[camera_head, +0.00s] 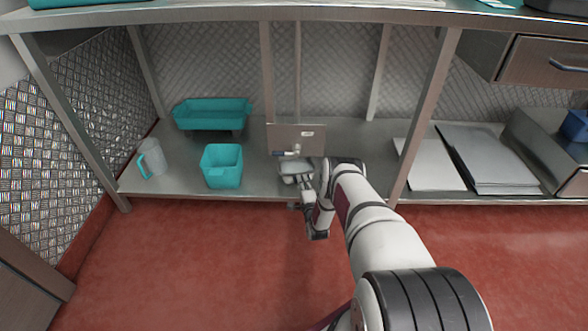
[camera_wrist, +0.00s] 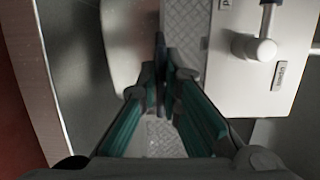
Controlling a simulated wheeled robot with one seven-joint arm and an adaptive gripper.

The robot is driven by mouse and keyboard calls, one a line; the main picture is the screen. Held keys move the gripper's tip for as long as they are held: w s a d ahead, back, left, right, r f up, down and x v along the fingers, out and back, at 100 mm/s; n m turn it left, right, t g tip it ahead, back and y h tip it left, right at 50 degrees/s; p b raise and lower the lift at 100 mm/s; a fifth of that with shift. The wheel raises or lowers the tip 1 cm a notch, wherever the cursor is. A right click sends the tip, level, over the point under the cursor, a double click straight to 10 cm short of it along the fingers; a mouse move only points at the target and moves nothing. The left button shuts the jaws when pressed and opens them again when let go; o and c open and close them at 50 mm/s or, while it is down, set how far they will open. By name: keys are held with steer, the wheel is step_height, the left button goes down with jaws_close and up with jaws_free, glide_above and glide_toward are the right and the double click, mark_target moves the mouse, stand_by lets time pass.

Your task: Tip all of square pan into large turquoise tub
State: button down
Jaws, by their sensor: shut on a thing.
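The large turquoise tub (camera_head: 211,107) stands at the back of the low shelf, left of centre. A pale metal pan (camera_head: 293,168), seemingly the square pan, lies low on the shelf in front of a metal box. My gripper (camera_head: 304,178) is at its front right and shut on it. In the wrist view, the fingers of my gripper (camera_wrist: 162,72) are close together, with a rounded pale metal surface of what seems to be the pan (camera_wrist: 127,45) beside them. The gripped edge and the pan's contents are hidden or too small to tell.
A smaller turquoise bin (camera_head: 222,168) and a clear pitcher (camera_head: 153,158) stand left of my gripper. The metal box (camera_head: 310,143) with a lever is close behind it. Shelf posts and the countertop (camera_head: 200,15) bound the space. Flat metal sheets (camera_head: 485,160) lie at right.

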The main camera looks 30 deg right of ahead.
steer(key=shift+r+p, duration=1.45)
steer(key=shift+r, duration=0.95)
steer(key=shift+a+f, duration=0.1)
